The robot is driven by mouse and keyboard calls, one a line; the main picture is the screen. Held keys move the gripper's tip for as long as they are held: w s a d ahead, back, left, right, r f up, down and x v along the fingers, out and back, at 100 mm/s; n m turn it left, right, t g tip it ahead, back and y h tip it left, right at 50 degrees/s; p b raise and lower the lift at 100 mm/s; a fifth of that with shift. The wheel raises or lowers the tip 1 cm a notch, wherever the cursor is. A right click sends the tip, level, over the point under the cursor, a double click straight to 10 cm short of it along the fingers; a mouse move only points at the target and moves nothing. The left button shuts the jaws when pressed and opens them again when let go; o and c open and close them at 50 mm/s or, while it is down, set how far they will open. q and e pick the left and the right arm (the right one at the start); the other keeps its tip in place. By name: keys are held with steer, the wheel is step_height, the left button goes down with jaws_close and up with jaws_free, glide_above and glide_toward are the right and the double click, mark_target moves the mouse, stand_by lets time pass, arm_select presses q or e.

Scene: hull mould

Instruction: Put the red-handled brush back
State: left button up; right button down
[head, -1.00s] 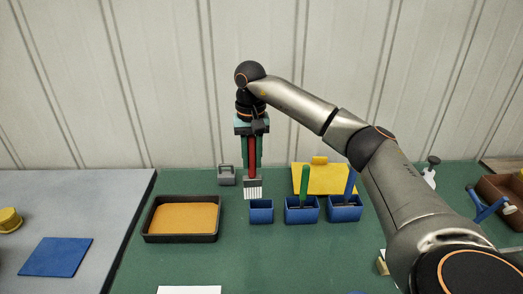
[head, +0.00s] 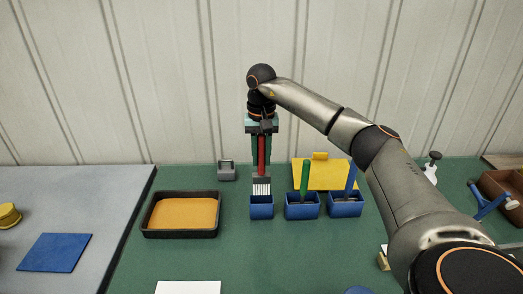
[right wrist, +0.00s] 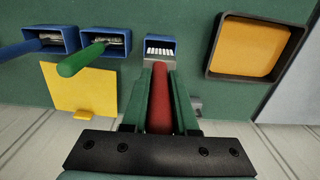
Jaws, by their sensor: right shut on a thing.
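The red-handled brush (head: 261,152) hangs upright, bristles down, in my right gripper (head: 262,163), which is shut on its handle. Its pale bristles are at the opening of the leftmost blue holder (head: 262,210). In the right wrist view the bristles show inside that holder's rim (right wrist: 149,47), and the red handle (right wrist: 160,98) lies between the green fingers. I cannot tell how far the bristles are below the rim. My left gripper is not in view.
Two more blue holders stand to the right, with a green-handled brush (head: 305,178) and a blue-handled brush (head: 351,178). A black tray with an orange fill (head: 181,213) is at left. A yellow board (head: 325,174) and a grey weight (head: 227,171) are behind.

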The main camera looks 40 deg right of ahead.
mark_target(261, 135)
steer(key=shift+f+b, duration=1.15)
steer(key=shift+f, duration=2.55)
steer(key=shift+p, duration=0.35)
steer(key=shift+f, duration=0.15)
steer(key=shift+f+b, duration=0.4)
steer(key=shift+f, duration=0.1)
steer(key=c, duration=0.6)
jaws_free()
step_height(261, 135, up, 13)
steer(key=shift+f, duration=0.15)
